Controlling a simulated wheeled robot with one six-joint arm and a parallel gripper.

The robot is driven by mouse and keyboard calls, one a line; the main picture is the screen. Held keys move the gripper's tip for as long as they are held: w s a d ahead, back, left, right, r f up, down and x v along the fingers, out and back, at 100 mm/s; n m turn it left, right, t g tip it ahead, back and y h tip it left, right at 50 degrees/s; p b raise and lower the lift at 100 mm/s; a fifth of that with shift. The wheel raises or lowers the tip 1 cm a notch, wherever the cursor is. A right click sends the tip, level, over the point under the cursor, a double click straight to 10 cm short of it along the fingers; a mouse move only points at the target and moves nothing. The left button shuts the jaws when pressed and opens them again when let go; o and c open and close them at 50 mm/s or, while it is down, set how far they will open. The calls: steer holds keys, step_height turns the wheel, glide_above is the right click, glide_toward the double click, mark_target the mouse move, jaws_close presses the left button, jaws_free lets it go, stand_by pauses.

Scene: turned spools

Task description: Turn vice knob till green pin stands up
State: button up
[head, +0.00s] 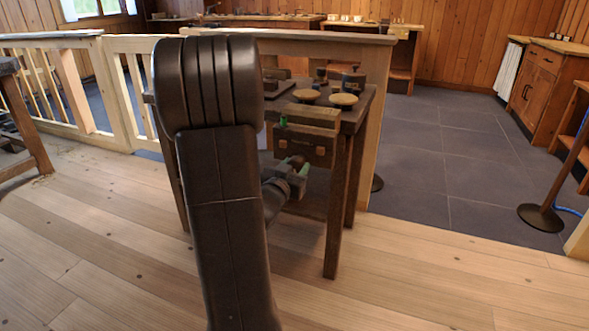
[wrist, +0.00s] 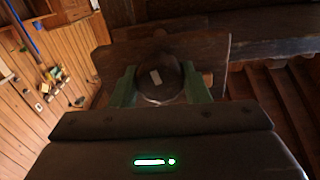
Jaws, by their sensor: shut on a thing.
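The vice knob (wrist: 168,82) is a dark round knob with a pale mark on its face, in the middle of the wrist view. My gripper (wrist: 160,88) is shut on it, with a green finger at either side. In the head view my gripper (head: 297,165) is at the front of the workbench, just below the wooden vice jaw (head: 308,147), and mostly hides the knob. A small green pin (head: 283,121) shows at the left end of the vice top, too small to tell its tilt. My arm covers the bench's left part.
The workbench (head: 338,200) carries two round pale-topped spools (head: 343,100) and dark items near its back. A wooden railing (head: 55,40) runs behind it. A post with a round base (head: 541,217) stands at the right. The plank floor in front is clear.

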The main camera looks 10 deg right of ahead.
steer(key=shift+f, duration=0.1)
steer(key=o, duration=1)
steer(key=shift+a, duration=0.1)
steer(key=shift+s, duration=0.1)
steer(key=p+v, duration=0.3)
steer(key=v, duration=1)
steer(key=shift+s+a, duration=0.25)
steer(key=shift+s, duration=0.05)
